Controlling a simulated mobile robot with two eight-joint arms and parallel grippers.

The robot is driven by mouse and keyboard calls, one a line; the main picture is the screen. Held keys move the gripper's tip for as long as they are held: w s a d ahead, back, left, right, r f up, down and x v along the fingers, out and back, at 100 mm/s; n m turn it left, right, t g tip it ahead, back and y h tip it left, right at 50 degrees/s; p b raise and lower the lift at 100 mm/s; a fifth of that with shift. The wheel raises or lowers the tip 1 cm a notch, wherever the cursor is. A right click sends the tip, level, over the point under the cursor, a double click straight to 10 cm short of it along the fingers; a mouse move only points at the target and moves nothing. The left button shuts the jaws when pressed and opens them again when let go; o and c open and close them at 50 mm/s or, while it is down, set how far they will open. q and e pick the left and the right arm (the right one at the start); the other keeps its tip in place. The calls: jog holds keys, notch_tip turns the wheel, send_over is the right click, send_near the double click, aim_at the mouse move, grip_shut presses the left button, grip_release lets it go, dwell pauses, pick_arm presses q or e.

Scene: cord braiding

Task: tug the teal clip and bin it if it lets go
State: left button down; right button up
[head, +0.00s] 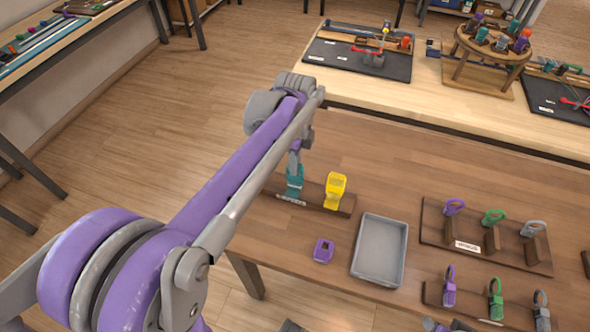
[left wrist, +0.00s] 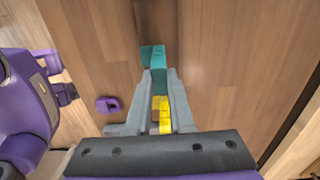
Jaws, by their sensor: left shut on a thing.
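The teal clip (head: 294,184) stands upright at the left end of a dark wooden rail (head: 312,192) with a pale label, on the brown table. My left gripper (head: 295,160) is at the top of the clip, coming from above. In the left wrist view my left gripper (left wrist: 159,76) is shut on the teal clip (left wrist: 157,56), with a finger on each side. The clip's foot appears to be on the rail; the exact contact is too small to tell. The grey bin (head: 361,266) is an empty shallow tray to the right.
A yellow clip (head: 335,190) stands beside the teal one on the same rail. A purple clip (head: 323,250) lies loose left of the bin. Racks with purple, green and grey clips (head: 480,235) stand to the right. Bare table lies between rail and bin.

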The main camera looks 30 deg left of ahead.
pick_arm(q)
jog(key=shift+f, duration=0.1)
jog(key=shift+c, duration=2)
grip_release()
jog(key=shift+r+p, duration=2.15)
jog(key=shift+r, duration=0.9)
jog(key=s+d+f+n+t, duration=0.2)
jog(key=s+d+f+n, duration=0.1)
jog(key=s+n, duration=0.4)
jog(key=s+d+f+n+t, duration=0.3)
jog(key=s+d+n, duration=0.3)
jog(key=s+n, duration=0.2)
jog(key=shift+d+f, duration=0.25)
jog(key=shift+f, duration=0.2)
